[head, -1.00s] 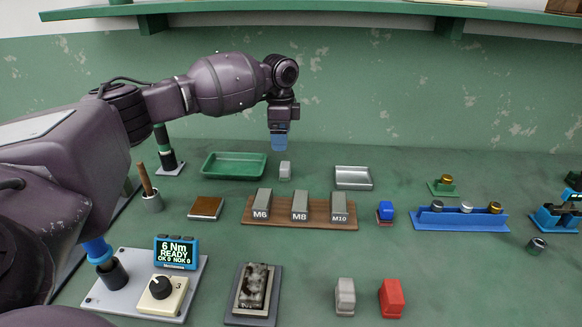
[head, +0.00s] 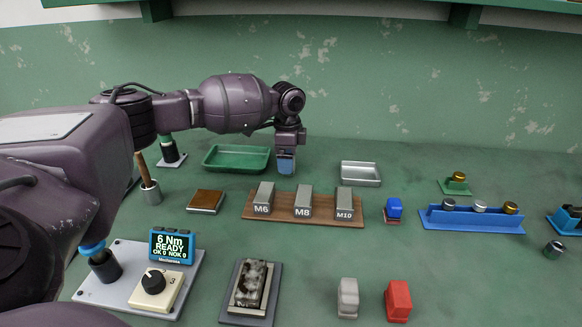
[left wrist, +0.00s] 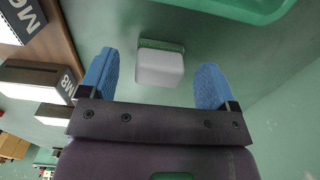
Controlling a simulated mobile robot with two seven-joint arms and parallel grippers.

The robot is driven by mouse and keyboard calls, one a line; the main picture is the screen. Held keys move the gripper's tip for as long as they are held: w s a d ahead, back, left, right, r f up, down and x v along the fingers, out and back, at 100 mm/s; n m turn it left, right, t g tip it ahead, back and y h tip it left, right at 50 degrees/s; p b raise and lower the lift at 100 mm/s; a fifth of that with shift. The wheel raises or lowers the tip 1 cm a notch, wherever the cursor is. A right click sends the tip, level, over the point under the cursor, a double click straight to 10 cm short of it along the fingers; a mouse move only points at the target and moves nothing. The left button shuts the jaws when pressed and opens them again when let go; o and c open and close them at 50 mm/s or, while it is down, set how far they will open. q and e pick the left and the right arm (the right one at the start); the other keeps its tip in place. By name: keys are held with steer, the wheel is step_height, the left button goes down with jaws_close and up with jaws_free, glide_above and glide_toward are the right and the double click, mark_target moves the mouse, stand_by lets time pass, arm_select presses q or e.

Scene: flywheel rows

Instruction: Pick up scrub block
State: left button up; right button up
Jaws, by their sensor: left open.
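The scrub block appears to be a small white block with a green underside (left wrist: 160,67), on the green bench in the left wrist view. My left gripper (left wrist: 155,82) is open, with a blue fingertip on each side of the block's position. The block lies a little ahead of and between the fingers, with no contact visible. In the head view my left gripper (head: 286,166) points down close to the bench behind the M8 block and hides the scrub block. My right gripper is not in view.
A green tray (head: 237,170) stands just left of the gripper and a metal tray (head: 360,184) to its right. A wooden rack (head: 328,217) with M6, M8 and M10 blocks is in front. A blue block (head: 394,208) and a blue holder (head: 470,224) stand further right.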

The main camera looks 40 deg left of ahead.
arm_select(q)
step_height(320, 180, down, 2)
steer(key=shift+f, duration=0.1)
steer(key=c, duration=1)
steer(key=shift+r, duration=0.55)
step_height(320, 180, up, 19)
steer(key=p, duration=0.3)
